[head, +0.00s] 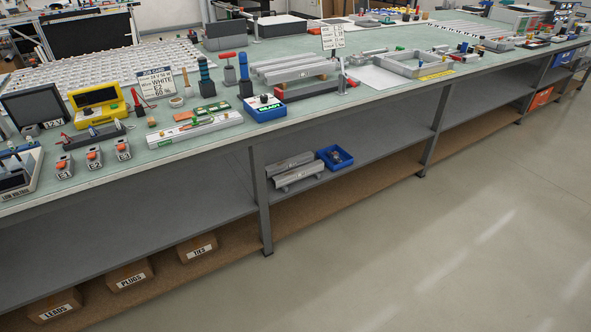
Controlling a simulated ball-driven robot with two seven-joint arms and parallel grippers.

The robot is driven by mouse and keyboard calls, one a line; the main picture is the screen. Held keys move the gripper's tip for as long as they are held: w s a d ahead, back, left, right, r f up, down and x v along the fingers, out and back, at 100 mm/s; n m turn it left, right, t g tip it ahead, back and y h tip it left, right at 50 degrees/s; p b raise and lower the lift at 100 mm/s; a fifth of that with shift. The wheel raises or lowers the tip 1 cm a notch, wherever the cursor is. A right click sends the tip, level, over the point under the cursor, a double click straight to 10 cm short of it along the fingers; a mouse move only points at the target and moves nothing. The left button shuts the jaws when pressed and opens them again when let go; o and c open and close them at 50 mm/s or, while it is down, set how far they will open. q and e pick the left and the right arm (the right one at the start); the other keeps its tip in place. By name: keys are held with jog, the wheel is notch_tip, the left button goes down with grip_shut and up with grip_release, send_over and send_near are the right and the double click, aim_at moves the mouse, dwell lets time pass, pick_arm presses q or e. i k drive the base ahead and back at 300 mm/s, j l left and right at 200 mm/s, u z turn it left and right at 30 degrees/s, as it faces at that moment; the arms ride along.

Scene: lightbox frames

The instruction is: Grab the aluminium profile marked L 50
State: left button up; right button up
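Several silver aluminium profiles (293,69) lie side by side on the green bench top, behind a red and dark grey fixture. A small sign (333,37) stands just right of them; its print is too small to read surely. More silver profiles (297,177) lie on the grey shelf under the bench. I cannot make out an L 50 mark on any profile. Neither of my grippers is in view.
A blue bin (335,157) stands beside the shelf profiles. The long bench (235,142) is crowded with tools, a yellow meter (99,103) and a card marked WHITE (155,83). Labelled boxes (130,273) stand on the bottom shelf. The floor (430,260) in front is clear.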

aim_at(281, 180)
jog(key=i+l+u, duration=0.15)
jog(key=u, duration=0.35)
jog(key=i+l+u, duration=0.15)
jog(key=l+u, duration=0.15)
jog(key=u, duration=0.2)
jog(key=i+l+u, duration=0.1)
jog(key=l+u, duration=0.15)
jog(key=u, duration=0.2)
